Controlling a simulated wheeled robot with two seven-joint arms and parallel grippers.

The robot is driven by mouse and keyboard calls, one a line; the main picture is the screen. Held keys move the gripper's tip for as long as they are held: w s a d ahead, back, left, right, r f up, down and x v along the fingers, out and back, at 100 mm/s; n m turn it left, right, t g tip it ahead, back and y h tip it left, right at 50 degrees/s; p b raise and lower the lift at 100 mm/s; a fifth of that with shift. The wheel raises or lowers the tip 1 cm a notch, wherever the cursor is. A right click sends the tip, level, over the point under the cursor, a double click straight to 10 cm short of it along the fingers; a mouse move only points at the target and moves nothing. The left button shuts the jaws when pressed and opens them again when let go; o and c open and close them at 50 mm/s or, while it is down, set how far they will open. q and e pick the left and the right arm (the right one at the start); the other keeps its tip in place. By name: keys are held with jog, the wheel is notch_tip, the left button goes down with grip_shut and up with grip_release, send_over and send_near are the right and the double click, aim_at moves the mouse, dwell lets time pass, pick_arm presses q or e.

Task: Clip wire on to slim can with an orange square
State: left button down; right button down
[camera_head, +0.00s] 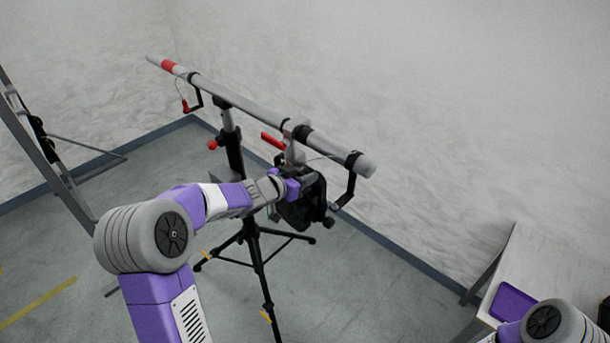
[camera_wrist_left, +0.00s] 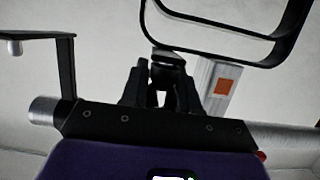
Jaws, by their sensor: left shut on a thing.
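The grey bar (camera_head: 250,108) lies across the top of a black tripod stand. My right gripper is out of view.
Black brackets hang from the bar, one near its right end (camera_head: 345,190) and one at the left. Red handles (camera_head: 272,141) stick out near the middle. A table (camera_head: 522,262) with a purple tray (camera_head: 512,301) is at lower right. Open floor lies between.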

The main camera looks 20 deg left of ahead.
pick_arm(q)
jog(key=c, duration=0.8)
grip_release()
jog(key=shift+o, duration=0.2)
jog(key=v, duration=0.7)
jog(key=shift+s, duration=0.3)
